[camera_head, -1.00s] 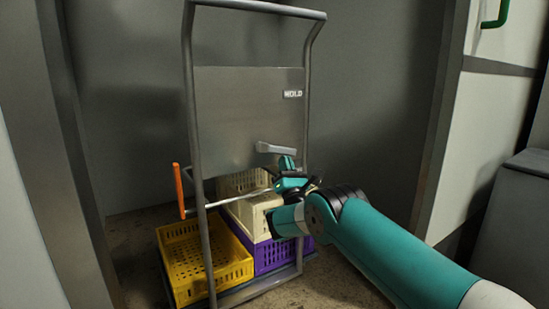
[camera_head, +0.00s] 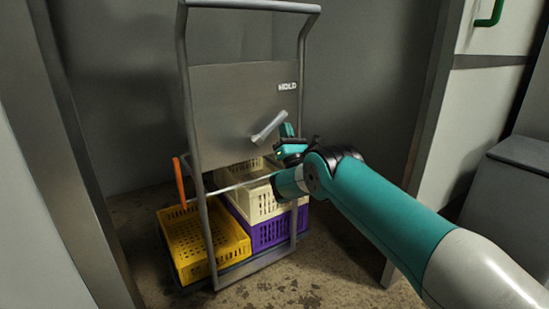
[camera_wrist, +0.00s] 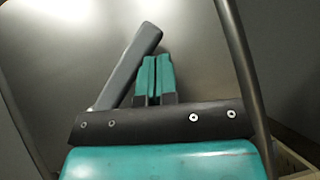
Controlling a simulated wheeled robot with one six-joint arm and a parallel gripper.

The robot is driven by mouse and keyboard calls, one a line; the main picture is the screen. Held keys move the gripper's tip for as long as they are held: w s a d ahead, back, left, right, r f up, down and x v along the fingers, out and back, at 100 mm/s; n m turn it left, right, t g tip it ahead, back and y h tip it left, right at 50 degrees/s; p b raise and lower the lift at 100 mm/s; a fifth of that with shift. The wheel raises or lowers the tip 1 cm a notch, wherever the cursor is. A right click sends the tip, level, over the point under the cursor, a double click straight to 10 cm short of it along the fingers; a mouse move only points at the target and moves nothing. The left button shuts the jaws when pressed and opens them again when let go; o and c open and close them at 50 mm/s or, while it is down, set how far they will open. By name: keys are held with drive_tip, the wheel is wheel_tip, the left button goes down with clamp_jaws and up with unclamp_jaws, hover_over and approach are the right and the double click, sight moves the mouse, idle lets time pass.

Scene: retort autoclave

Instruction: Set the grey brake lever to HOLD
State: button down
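The grey brake lever (camera_head: 268,127) is on the grey panel (camera_head: 235,100) of the trolley, tilted with its free end up to the right. The HOLD label (camera_head: 287,86) is above and to the right of that end. In the wrist view the lever (camera_wrist: 126,68) slants up to the right, just left of my fingers. My gripper (camera_head: 287,131) is beside and just under the lever's free end. Its teal fingers (camera_wrist: 155,62) are together with nothing between them. They are at or very near the lever's side; I cannot tell if they touch.
The trolley's frame post (camera_head: 300,75) rises close to my gripper on the right. An orange handle (camera_head: 179,182) on a rod sticks out at left. Yellow (camera_head: 205,245), cream (camera_head: 262,203) and purple (camera_head: 277,232) crates sit low on the trolley. Floor at right is clear.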

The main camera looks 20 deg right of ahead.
drive_tip(key=shift+a+r+y+p, duration=0.2)
drive_tip(key=shift+r+p, duration=0.1)
drive_tip(key=shift+r, duration=0.2)
drive_tip(key=shift+a+r+y+p, duration=0.15)
drive_tip(key=shift+r+p, duration=0.1)
drive_tip(key=shift+r, duration=0.25)
drive_tip(key=shift+s, duration=0.1)
